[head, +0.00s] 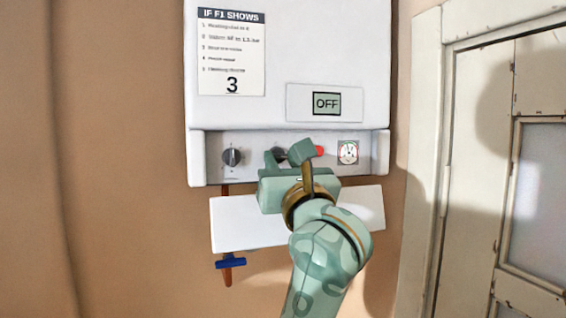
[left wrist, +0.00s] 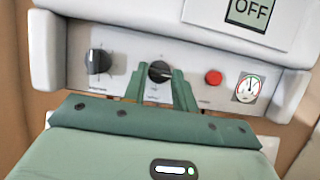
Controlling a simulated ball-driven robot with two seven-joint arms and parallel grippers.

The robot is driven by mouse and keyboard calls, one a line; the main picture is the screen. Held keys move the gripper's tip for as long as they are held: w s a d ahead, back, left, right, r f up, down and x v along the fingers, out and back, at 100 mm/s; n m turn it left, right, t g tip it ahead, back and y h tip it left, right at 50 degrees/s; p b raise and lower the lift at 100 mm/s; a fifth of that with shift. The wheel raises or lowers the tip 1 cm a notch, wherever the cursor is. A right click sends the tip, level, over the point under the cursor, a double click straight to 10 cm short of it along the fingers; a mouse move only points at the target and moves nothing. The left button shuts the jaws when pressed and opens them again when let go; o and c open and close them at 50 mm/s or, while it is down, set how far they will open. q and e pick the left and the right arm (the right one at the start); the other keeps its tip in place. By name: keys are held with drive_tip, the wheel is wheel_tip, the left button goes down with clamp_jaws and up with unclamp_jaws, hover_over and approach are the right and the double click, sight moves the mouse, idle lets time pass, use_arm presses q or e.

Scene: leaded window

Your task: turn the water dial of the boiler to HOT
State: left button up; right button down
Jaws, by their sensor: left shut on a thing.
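The white boiler (head: 275,115) hangs on the wall, with a grey control strip along its bottom. My left gripper (head: 286,157) is at the middle of the strip, its fingers either side of the middle black dial (left wrist: 160,71) and shut on it. The dial's pointer mark points right in the left wrist view. Another black dial (head: 232,156) sits to the left, free of the gripper; it also shows in the left wrist view (left wrist: 97,61). The labels under both dials are too small to read. My right gripper is not in view.
A red button (left wrist: 213,77) and a round gauge (head: 348,152) are right of the held dial. The boiler's display (head: 326,103) reads OFF. A white flap (head: 232,226) and a blue-handled valve (head: 230,263) are below. A door (head: 480,170) stands at the right.

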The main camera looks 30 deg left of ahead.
use_arm(q)
drive_tip(key=shift+m, duration=0.3)
drive_tip(key=shift+m+t+h+p, duration=0.3)
drive_tip(key=shift+m+t+h, duration=0.1)
drive_tip(key=shift+m, duration=0.4)
drive_tip(key=shift+s+a+m+t+h, duration=0.1)
drive_tip(key=shift+m+t+h, duration=0.35)
drive_tip(key=shift+m, duration=0.65)
drive_tip(key=m+h, duration=0.1)
drive_tip(key=m, duration=0.2)
drive_tip(key=m+t+h, duration=0.1)
drive_tip(key=m+h, duration=0.1)
drive_tip(key=m, duration=0.1)
drive_tip(key=shift+r, duration=0.1)
drive_tip(key=m+h, duration=0.1)
drive_tip(key=m, duration=0.2)
drive_tip(key=m+h, duration=0.1)
drive_tip(key=m, duration=0.3)
drive_tip(key=shift+s+a+r+h, duration=0.1)
drive_tip(key=shift+s+r+h, duration=0.05)
drive_tip(key=shift+h, duration=0.2)
drive_tip(key=m+g+h, duration=0.1)
drive_tip(key=m, duration=0.3)
drive_tip(key=shift+r, duration=0.1)
drive_tip(key=shift+m+g, duration=0.25)
drive_tip(key=shift+m, duration=0.05)
drive_tip(key=o, duration=1)
drive_tip(key=shift+c, duration=0.2)
